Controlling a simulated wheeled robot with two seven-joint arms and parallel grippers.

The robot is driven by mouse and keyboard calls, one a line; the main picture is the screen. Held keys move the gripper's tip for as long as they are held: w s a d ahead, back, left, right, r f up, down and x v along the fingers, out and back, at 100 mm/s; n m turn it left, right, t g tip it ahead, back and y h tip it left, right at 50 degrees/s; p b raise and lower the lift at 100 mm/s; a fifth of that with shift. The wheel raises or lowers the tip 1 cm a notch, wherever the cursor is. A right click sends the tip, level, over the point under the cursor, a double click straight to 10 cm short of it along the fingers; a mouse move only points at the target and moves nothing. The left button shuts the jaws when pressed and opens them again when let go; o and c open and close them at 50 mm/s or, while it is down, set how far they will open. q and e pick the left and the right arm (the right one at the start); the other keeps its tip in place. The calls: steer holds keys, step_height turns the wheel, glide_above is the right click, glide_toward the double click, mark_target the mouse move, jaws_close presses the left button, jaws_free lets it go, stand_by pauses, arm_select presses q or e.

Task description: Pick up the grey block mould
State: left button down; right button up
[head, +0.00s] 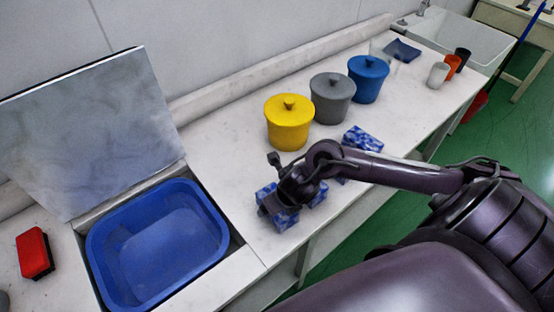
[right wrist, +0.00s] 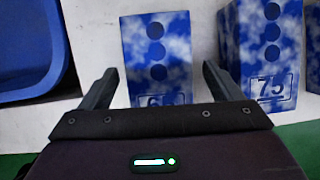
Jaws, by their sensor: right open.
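No grey block shows; the block moulds in view are blue and white mottled. One block mould (right wrist: 156,50) with dark round holes and a partly hidden number starting with 6 lies between the fingers of my right gripper (right wrist: 160,72), which is open. A second block mould, marked 75 (right wrist: 265,45), stands just right of the right finger, and part of a third (right wrist: 312,50) shows at the edge. In the head view my right gripper (head: 280,203) is over the near block mould (head: 285,220) and partly hides it. My left gripper is not in view.
Another blue and white block (head: 362,139) lies near yellow (head: 289,125), grey (head: 332,101) and blue (head: 368,78) lidded pots. A blue basin (head: 100,240) is sunk into the counter at left, with a raised panel (head: 95,130) behind. Cups (head: 438,75) stand far right.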

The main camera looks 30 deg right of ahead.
steer(key=shift+x, duration=1.2)
steer(key=shift+w+f, duration=0.1)
steer(key=shift+w, duration=0.15)
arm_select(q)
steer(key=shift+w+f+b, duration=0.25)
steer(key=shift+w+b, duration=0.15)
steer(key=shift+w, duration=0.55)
arm_select(e)
steer(key=shift+f, duration=0.2)
steer(key=c, duration=1.6)
steer(key=shift+r, duration=0.1)
